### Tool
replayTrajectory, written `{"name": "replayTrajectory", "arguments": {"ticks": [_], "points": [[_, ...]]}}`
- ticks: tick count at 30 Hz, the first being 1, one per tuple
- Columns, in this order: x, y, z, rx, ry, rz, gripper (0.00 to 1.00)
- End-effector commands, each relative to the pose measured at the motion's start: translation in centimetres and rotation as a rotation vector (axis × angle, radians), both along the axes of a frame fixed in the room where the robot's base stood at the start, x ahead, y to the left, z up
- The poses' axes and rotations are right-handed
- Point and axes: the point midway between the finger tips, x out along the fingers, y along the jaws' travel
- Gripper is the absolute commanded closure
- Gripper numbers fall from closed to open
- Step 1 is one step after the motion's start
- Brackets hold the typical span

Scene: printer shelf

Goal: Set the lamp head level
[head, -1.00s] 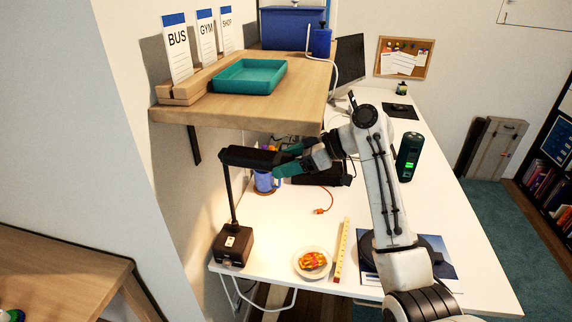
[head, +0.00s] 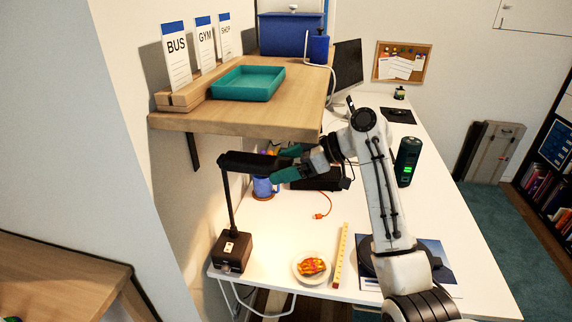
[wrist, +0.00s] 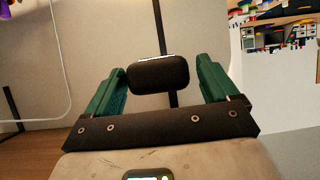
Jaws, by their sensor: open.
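The desk lamp's dark head (head: 252,162) is a long bar on a thin post (head: 228,202) above a dark box base (head: 231,252). In the head view it runs nearly flat across the picture; I cannot tell whether it is exactly level. My gripper (head: 278,165) has its teal fingers around the head's right end, one above and one below in the picture. In the wrist view the lamp head's end (wrist: 159,75) sits between my open gripper's fingers (wrist: 160,66), with a gap at the right finger and little or none at the left.
A wooden shelf (head: 255,119) with a teal tray (head: 248,83) overhangs the lamp's area. On the white desk (head: 440,225) are a blue mug (head: 264,186), a plate of food (head: 311,268), a yellow ruler (head: 340,255) and a dark green cylinder (head: 408,160).

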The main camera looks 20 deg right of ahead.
Motion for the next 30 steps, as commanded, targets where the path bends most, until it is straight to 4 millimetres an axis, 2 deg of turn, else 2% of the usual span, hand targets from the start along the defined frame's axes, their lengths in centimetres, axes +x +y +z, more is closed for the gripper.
{"name": "replayTrajectory", "arguments": {"ticks": [7, 19, 24, 30], "points": [[-0.9, -1.4, 0.7, 0.0, -0.001, -0.002, 0.13], [-4.6, -6.7, 4.1, 0.001, -0.001, -0.003, 0.13], [-5.3, -7.6, 4.9, 0.0, -0.002, 0.0, 0.13], [-5.5, -7.9, 5.1, -0.001, -0.001, 0.0, 0.13]]}}
